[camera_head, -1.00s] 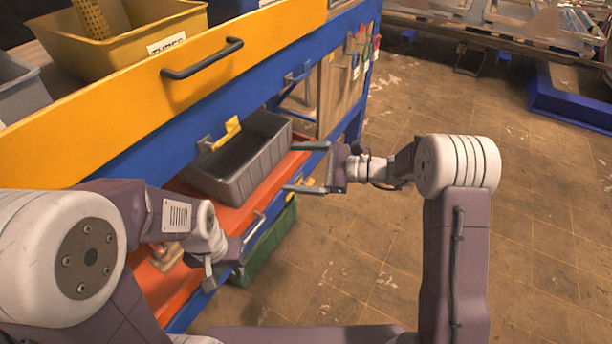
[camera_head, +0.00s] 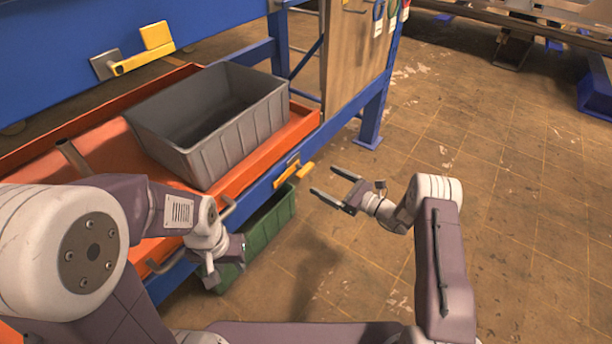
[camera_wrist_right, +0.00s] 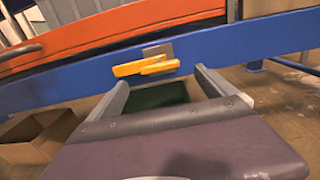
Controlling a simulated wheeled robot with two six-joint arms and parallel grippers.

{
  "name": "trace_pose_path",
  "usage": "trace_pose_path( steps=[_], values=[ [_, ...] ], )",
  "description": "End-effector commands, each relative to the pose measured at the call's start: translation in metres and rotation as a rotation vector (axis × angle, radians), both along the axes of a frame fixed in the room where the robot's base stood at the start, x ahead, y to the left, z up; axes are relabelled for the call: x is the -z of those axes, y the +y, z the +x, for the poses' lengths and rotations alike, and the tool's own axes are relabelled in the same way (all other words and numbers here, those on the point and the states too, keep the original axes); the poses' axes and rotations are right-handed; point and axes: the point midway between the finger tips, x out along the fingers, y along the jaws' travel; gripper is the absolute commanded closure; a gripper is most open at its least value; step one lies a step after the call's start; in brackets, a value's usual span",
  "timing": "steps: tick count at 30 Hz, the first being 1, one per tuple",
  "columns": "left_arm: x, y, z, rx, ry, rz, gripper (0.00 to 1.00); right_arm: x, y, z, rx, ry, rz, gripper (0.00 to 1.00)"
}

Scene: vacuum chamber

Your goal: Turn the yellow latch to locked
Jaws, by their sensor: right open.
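A yellow latch (camera_head: 293,173) is on a grey plate on the lower blue rail, at the front of the orange drawer. In the right wrist view the yellow latch (camera_wrist_right: 146,67) lies roughly level, just beyond my fingertips. A second yellow latch (camera_head: 145,50) is on the upper blue beam at the upper left. My right gripper (camera_head: 323,180) is open and empty, just right of the lower latch and apart from it. The right wrist view shows its two fingers (camera_wrist_right: 160,84) spread. My left gripper (camera_head: 223,268) hangs before the drawer front; its jaw state is unclear.
A grey bin (camera_head: 215,125) stands in the orange drawer (camera_head: 95,150). A green crate (camera_head: 268,225) is below the rail. A blue post (camera_head: 375,110) and a board with hanging tags stand behind. The floor to the right is open.

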Motion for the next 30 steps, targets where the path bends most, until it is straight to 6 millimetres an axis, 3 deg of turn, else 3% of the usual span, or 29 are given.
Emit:
trace_pose_path(
  steps=[15, 25, 26, 30],
  values=[
    [0.049, 0.000, 0.000, 0.000, 0.000, 0.000, 0.64, 0.002, 0.068, 0.049, -0.003, -0.002, 0.000, 0.05],
    [0.049, 0.000, 0.000, 0.000, 0.000, 0.000, 0.64, -0.002, 0.074, 0.053, -0.001, 0.000, 0.000, 0.05],
    [0.049, 0.000, 0.000, 0.000, 0.000, 0.000, 0.64, -0.002, 0.074, 0.053, -0.001, 0.000, 0.000, 0.11],
    [0.049, 0.000, 0.000, 0.000, 0.000, 0.000, 0.64, -0.002, 0.074, 0.053, -0.001, -0.001, -0.001, 0.50]
  ],
)
